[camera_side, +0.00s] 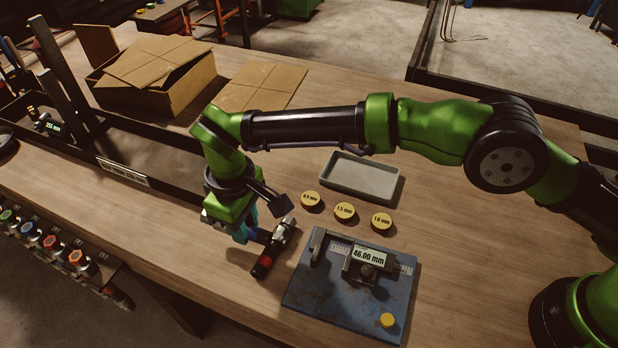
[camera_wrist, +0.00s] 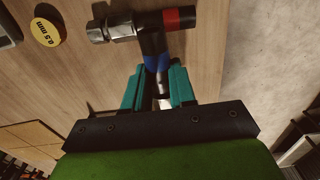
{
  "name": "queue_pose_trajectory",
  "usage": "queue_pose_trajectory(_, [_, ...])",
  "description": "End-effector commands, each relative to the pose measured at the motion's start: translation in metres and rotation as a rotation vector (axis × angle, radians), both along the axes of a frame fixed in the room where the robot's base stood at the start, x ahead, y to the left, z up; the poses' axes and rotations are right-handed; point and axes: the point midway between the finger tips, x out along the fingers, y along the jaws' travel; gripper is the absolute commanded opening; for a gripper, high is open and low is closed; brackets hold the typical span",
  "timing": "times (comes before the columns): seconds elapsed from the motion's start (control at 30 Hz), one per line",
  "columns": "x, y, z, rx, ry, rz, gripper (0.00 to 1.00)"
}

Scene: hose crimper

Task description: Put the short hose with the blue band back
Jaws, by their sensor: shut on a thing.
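My gripper (camera_side: 245,226) is low over the wooden table, left of the blue measuring plate. In the wrist view its teal fingers (camera_wrist: 157,92) are shut on a short dark hose with a blue band (camera_wrist: 157,62). The blue band also shows in the side view (camera_side: 259,237); much of this hose is hidden by the fingers. A second dark hose with a red band (camera_wrist: 180,19) and a metal fitting lies crosswise just beyond it, also seen in the side view (camera_side: 264,264). The two hoses overlap in view; I cannot tell whether they touch.
The blue plate (camera_side: 330,301) carries a gauge reading 46.00 mm (camera_side: 368,255). Several yellow discs (camera_side: 345,211) and a grey tray (camera_side: 362,178) lie behind it. A black-walled bin (camera_side: 122,172) is at left, and a rack of coloured pieces (camera_side: 52,243) hangs at the table's front edge.

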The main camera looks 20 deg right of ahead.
Motion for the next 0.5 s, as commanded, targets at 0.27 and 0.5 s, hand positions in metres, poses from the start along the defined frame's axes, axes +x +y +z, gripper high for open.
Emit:
queue_pose_trajectory(0.27, [0.0004,0.0003,-0.0108,0.003,-0.001,0.0,0.0])
queue_pose_trajectory(0.5, [0.0003,0.0002,-0.0147,0.002,-0.001,-0.001,0.0])
